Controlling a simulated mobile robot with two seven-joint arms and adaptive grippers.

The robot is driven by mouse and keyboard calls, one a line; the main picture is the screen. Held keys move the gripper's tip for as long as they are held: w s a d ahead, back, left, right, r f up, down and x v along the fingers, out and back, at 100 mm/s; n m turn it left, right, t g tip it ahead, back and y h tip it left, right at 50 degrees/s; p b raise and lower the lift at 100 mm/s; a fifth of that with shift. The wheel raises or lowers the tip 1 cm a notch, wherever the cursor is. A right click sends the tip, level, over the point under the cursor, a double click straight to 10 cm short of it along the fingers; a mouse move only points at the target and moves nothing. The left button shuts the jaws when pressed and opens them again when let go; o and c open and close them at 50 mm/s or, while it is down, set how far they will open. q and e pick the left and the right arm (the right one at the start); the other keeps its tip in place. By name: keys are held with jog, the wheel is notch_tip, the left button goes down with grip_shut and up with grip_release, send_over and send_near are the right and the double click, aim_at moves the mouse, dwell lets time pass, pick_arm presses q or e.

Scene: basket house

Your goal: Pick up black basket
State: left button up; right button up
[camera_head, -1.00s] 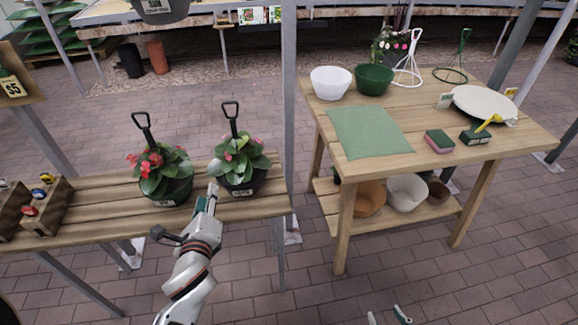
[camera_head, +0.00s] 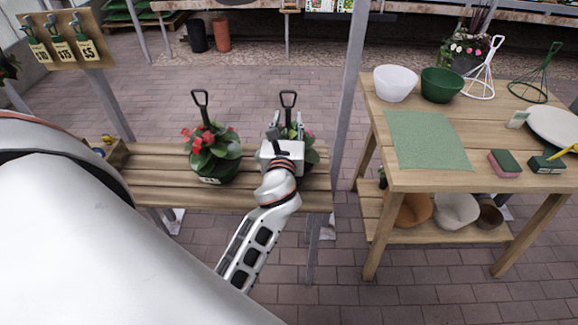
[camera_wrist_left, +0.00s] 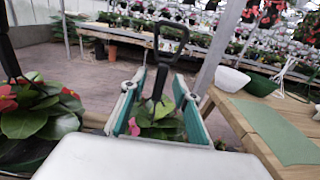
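Two dark baskets with leafy plants and upright black handles stand on the slatted bench. The left basket (camera_head: 215,173) has red flowers. The right basket is mostly hidden behind my left gripper (camera_head: 288,131); its black handle (camera_head: 288,98) and some leaves show above and beside the gripper. In the left wrist view, my left gripper (camera_wrist_left: 159,82) is open, with one teal finger on each side of the right basket's handle (camera_wrist_left: 168,45). I see a gap between the fingers and the handle. Pink petals and leaves show between the fingers. My right gripper is out of view.
A grey post (camera_head: 349,110) stands close to the right of the gripper. The wooden table (camera_head: 400,180) beyond it holds bowls, a green mat (camera_head: 428,138) and sponges. A price-tag board (camera_head: 65,42) is at upper left. The bench between the baskets is clear.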

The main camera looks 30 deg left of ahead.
pick_arm(q)
jog(key=shift+x, duration=1.05)
grip_shut()
jog(key=shift+r, duration=0.15)
jog(key=shift+r, duration=0.1)
